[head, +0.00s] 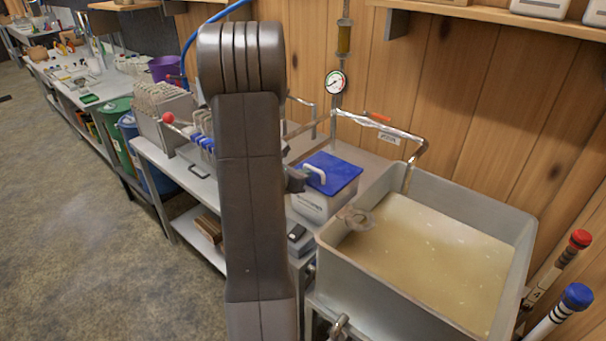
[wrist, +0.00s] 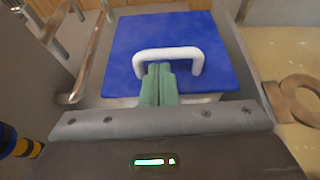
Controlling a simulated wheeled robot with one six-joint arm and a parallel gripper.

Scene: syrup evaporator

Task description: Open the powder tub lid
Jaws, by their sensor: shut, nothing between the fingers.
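The powder tub (head: 315,205) is a pale box standing on the steel bench, with a blue lid (head: 331,172) on top that looks closed. The lid has a white arched handle (head: 315,172). In the wrist view, the blue lid (wrist: 205,35) fills the upper middle, and its white handle (wrist: 185,52) arches across it. My gripper (wrist: 159,68) has its two green fingers together, with the tips at the handle's near side, overlapping its opening in the picture. I cannot tell whether they touch it. In the head view my arm hides part of the bench left of the tub.
A steel pan of cloudy yellowish liquid (head: 430,255) stands close right of the tub, with a ring-shaped fitting (head: 356,217) at its edge. Bent metal pipes (head: 408,140) rise behind. A grey rack (head: 160,115) stands left on the bench (head: 180,180). The floor at left is clear.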

